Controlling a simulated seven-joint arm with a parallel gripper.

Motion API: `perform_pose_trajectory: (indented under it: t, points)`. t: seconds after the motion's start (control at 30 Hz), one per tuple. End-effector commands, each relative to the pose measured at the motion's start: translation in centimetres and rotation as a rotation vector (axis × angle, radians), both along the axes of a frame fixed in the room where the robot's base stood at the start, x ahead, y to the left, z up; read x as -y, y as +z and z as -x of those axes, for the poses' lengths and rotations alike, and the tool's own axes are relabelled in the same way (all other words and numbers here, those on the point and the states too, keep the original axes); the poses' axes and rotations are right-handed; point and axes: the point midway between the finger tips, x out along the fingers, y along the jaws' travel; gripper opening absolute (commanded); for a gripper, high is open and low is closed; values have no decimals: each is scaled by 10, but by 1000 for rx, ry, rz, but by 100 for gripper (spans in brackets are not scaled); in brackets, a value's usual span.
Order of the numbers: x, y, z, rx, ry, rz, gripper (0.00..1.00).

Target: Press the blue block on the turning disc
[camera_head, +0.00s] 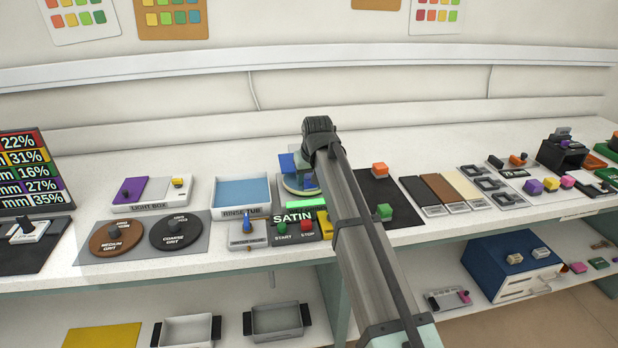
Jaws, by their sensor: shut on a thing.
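The turning disc (300,190), pale green-edged, sits in the SATIN station behind a lit green bar (307,203). Blue pieces show at the disc, and the blue block (308,183) appears low over its surface, close to my wrist. My gripper (307,168) is at the disc, beyond my arm, and shut on the blue block. My arm and dark wrist hide most of the fingers and part of the disc. I cannot tell whether the block touches the disc. A flat blue panel (287,162) stands at the disc's back left.
The green START button (282,227) and red STOP button (307,225) are in front. A blue-lined rinse tub (242,193) is left.

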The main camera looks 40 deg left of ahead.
Motion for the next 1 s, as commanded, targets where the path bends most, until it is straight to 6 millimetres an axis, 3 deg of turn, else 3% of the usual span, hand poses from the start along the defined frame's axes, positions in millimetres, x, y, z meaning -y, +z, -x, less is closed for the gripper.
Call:
perform_pose_trajectory:
  t: [0.27, 1.0]
  points:
    - [0, 2, 0, -1, 0, 1, 16]
    - [0, 50, -1, 1, 0, -2, 16]
